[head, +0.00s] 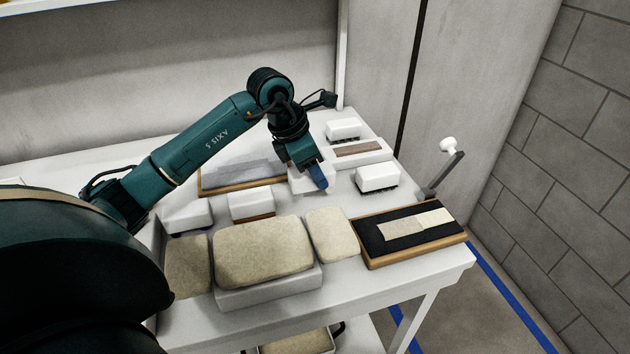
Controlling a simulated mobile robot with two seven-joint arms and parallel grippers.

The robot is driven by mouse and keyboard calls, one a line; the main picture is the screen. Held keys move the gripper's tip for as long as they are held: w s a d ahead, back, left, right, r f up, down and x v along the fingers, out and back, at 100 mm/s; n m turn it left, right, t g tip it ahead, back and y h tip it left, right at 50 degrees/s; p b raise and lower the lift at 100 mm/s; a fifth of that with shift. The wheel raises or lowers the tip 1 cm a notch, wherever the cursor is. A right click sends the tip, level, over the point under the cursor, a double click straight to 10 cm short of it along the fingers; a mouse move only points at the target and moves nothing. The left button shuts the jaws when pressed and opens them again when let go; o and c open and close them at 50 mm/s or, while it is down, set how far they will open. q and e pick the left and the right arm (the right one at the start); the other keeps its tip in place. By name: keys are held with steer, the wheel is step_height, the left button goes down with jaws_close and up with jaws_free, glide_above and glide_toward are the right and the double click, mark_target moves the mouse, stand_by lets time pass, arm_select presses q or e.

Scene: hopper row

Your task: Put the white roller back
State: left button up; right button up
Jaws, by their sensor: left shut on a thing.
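My left gripper (319,177) reaches down over the middle of the white table, its blue finger showing. It is shut on a white block-like thing (298,184), which is partly hidden behind the gripper. I cannot tell whether this thing is the white roller, or whether it touches the table. No other thing in the head view shows clearly as a roller. My right gripper is not in view.
White blocks with dark undersides (377,177) stand around the gripper. A tray with grey pieces (245,181) lies left. Beige pads (262,250) and a black wood-edged tray (371,245) line the front. A white-knobbed crank (448,146) rises at the right edge.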

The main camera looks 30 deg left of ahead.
arm_select(q)
step_height(320, 180, down, 3)
steer(key=shift+f, duration=0.15)
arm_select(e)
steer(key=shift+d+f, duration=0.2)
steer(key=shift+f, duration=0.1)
arm_select(q)
steer(key=shift+f, duration=0.2)
steer(key=o, duration=0.7)
steer(key=shift+r, duration=0.1)
steer(key=o, duration=0.4)
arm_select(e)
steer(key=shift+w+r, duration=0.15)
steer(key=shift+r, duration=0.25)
